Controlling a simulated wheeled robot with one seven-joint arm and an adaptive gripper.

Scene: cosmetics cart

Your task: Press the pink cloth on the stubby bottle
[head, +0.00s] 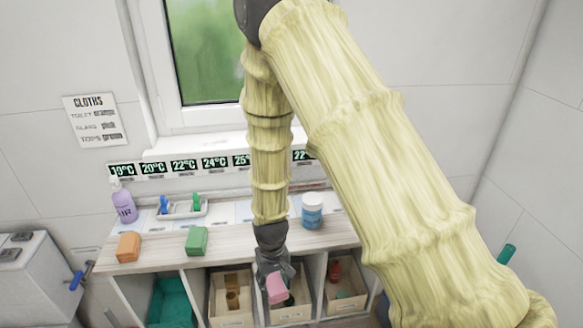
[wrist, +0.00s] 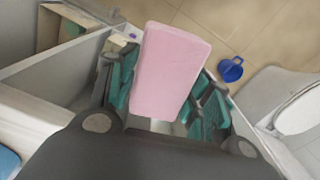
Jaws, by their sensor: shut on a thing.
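The pink cloth (head: 277,288) is a folded block held by my gripper (head: 275,275). In the wrist view the pink cloth (wrist: 172,70) sits between the green finger pads of my gripper (wrist: 165,95), which is shut on it. In the head view my gripper hangs at the front edge of the cart top, in front of the open bins. A short, wide white bottle with a blue label (head: 312,211), likely the stubby bottle, stands on the cart top behind and to the right of my gripper. The cloth is apart from it.
An orange cloth (head: 128,247) and a green cloth (head: 197,240) lie on the cart top (head: 160,258). A purple bottle (head: 123,201) and a small tray (head: 182,211) stand behind them. Bins (head: 232,320) fill the shelves below. A cloth sign (head: 95,120) hangs on the wall.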

